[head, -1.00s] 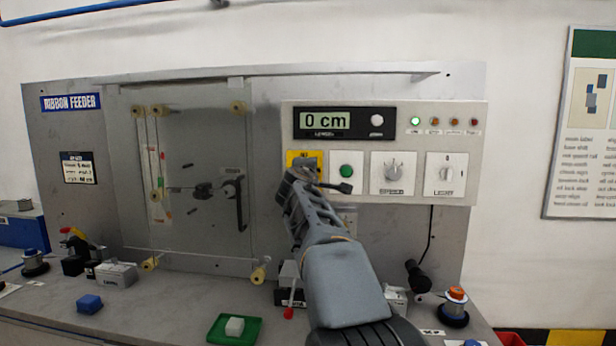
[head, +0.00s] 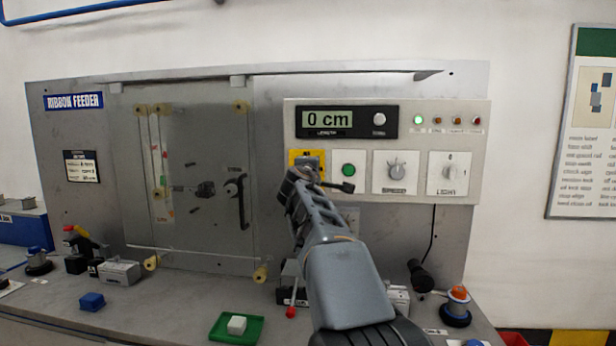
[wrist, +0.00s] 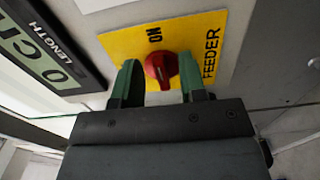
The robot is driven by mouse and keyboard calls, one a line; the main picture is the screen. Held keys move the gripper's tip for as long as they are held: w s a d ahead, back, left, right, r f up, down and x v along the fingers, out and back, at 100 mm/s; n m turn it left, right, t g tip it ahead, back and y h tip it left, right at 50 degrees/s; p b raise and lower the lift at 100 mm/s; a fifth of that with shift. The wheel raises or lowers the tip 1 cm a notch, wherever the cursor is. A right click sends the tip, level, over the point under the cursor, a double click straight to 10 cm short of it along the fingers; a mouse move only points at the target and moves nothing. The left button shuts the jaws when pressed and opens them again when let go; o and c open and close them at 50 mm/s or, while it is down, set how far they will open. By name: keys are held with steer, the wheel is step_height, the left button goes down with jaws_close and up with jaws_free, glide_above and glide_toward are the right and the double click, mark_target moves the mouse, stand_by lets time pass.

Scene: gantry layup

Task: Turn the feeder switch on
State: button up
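The feeder switch is a red rotary knob (wrist: 161,68) on a yellow plate (wrist: 122,43) marked FEEDER and ON in the wrist view. In the head view the yellow plate (head: 293,160) is partly hidden behind my gripper (head: 313,172). In the wrist view my gripper (wrist: 160,82) has its green-tipped fingers on either side of the red knob, with small gaps visible beside it. The fingers look open and not closed on the knob. A pale mark shows on the knob; its exact setting is hard to read.
The length display (head: 348,122) reads 0 cm above the switch. A green button (head: 348,170), a speed dial (head: 396,171) and a light dial (head: 449,173) sit to its right. A green lamp (head: 418,120) is lit. A green tray (head: 252,331) lies below.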

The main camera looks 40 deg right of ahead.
steer(key=b+v, duration=0.3)
steer(key=v, duration=1)
steer(key=shift+s+a, duration=0.2)
steer(key=shift+s, duration=0.05)
steer(key=shift+r, duration=0.1)
steer(key=s+a+f+m+g+y+p, duration=0.1)
steer(key=a+f+m+g+y, duration=0.15)
steer(key=f, duration=0.55)
steer(key=a+f+m+g+y+p, duration=0.1)
steer(key=f+m+g+y+p, duration=0.2)
steer(key=f, duration=0.6)
steer(key=s+a+f+m+g+y+p, duration=0.3)
steer(key=s+a+f+y+p, duration=0.4)
steer(key=s+a, duration=0.6)
step_height(320, 180, down, 2)
steer(key=shift+a+f+g+p, duration=0.25)
steer(key=shift+a+g+p, duration=0.2)
steer(key=shift+a+p, duration=0.6)
steer(key=shift+m, duration=0.25)
